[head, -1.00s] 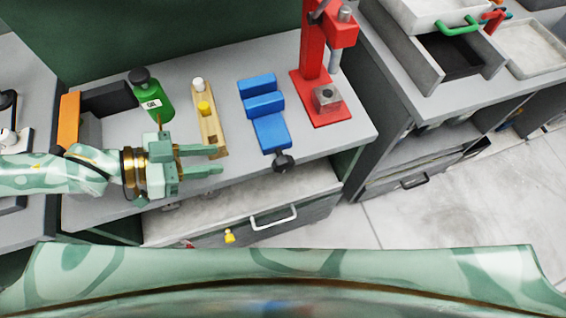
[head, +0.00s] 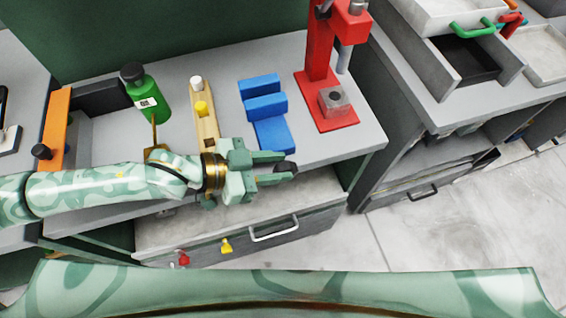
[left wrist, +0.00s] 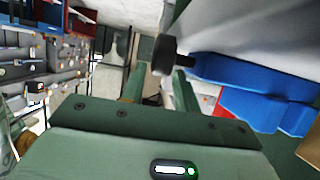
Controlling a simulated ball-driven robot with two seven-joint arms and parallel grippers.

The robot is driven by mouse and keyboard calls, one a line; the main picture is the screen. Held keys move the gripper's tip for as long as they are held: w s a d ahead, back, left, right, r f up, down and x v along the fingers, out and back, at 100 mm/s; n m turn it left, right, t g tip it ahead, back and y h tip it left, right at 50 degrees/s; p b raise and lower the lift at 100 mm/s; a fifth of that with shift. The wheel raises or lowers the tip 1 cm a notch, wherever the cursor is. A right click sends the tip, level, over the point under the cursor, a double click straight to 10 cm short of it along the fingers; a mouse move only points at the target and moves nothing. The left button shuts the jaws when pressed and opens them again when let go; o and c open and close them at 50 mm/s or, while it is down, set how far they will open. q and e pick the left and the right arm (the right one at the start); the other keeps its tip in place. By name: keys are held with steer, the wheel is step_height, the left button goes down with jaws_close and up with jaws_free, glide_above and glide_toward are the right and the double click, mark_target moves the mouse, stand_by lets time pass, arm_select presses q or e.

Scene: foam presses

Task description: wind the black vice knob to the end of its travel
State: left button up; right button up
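The blue vice (head: 268,112) stands on the grey bench, and its black knob (head: 288,167) sticks out over the bench's front edge. My left gripper (head: 289,167) is open at the knob, with one finger on the far side and one on the near side in the head view. In the left wrist view the knob (left wrist: 165,56) shows at the fingertips, on a dark shaft from the blue vice (left wrist: 240,88). I cannot tell whether a finger touches it. The gripper hides part of the knob and shaft in the head view. My right gripper is not in view.
A red press (head: 322,80) stands right of the vice. A wooden block with white and yellow knobs (head: 206,125) and a green bottle (head: 150,104) stand to the left. Below the bench edge is a drawer with a pale handle (head: 274,232).

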mark_target(289, 165)
arm_select(q)
steer(key=shift+x, duration=0.9)
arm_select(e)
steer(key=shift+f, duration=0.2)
